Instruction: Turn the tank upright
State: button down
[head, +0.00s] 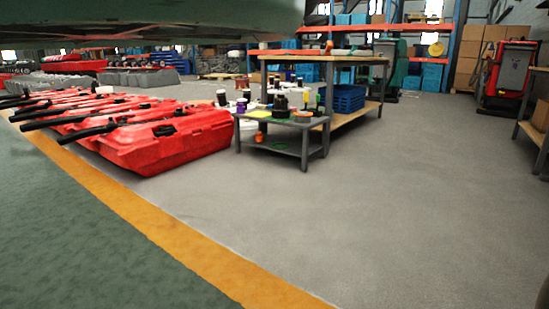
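Several red tanks lie in a row on the grey floor at the left in the head view. The nearest red tank (172,143) lies low and wide, with a dark cap on its upper face. Black hoses stretch left from the row, one from the nearest tank (85,133). The tanks behind it are partly hidden by one another. I cannot tell from this view which side of each tank is its proper top. My gripper is not in view.
A small grey table (280,120) with containers stands right of the nearest tank. A wooden-topped workbench (322,59) with a blue crate (345,98) is behind it. A red machine (508,75) stands far right. An orange floor stripe (135,212) crosses in front; the right floor is clear.

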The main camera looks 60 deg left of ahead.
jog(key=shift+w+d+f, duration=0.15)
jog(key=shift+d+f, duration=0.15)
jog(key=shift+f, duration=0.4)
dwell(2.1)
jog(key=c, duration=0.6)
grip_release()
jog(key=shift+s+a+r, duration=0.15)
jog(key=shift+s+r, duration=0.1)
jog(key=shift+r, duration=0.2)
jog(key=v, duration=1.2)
